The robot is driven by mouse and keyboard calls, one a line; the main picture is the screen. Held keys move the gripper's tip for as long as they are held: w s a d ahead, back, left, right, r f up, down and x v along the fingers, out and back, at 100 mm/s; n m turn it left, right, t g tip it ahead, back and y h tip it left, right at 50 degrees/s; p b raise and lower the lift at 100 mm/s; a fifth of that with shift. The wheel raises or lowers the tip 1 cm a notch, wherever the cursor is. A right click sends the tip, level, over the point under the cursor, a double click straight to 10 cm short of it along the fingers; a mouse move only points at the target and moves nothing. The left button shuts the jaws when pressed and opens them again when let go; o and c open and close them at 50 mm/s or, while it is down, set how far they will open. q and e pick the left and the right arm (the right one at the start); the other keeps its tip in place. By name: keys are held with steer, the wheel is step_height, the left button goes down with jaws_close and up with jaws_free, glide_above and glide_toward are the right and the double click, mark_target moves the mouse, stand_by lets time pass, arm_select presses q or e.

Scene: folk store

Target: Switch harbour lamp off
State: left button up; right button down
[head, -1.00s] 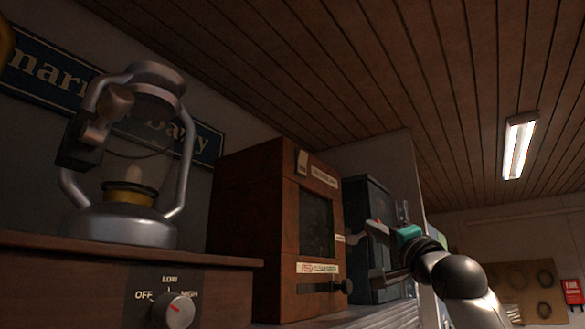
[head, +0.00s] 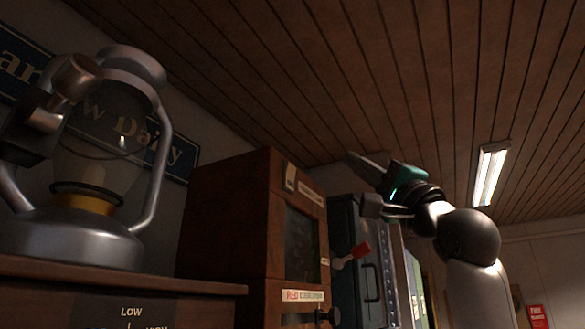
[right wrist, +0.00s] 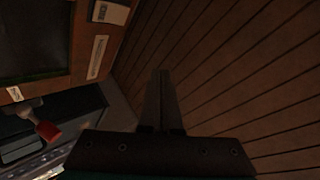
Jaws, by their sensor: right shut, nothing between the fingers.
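A grey metal lantern (head: 75,235) with a glass chimney stands on a brown wooden base at the left. Its base front carries a dial plate (head: 130,313); only LOW and part of another word show, and the knob is out of frame. A wooden cabinet (head: 232,225) with a dark window (head: 302,245) stands right of it. A red-ended lever (head: 361,249) sticks out at its right side; it also shows in the right wrist view (right wrist: 47,131). My right gripper (head: 352,157) is shut and empty, raised above the lever and apart from it. My left gripper is not in view.
Free air lies above, under the plank ceiling (head: 300,70).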

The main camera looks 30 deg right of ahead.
mark_target(291, 177)
steer(key=w+a+r+p, duration=0.1)
steer(key=w+a+p, duration=0.1)
steer(key=w+a, duration=0.2)
steer(key=shift+w, duration=1.9)
stand_by(0.6)
steer(key=shift+w+a, duration=0.25)
steer(key=shift+w, duration=0.15)
steer(key=shift+w+a+r, duration=0.1)
steer(key=shift+w, duration=0.2)
stand_by(0.6)
steer(key=shift+s, duration=0.15)
steer(key=shift+s+d+b, duration=0.35)
steer(key=shift+s+b, duration=0.05)
steer(key=shift+s, duration=0.25)
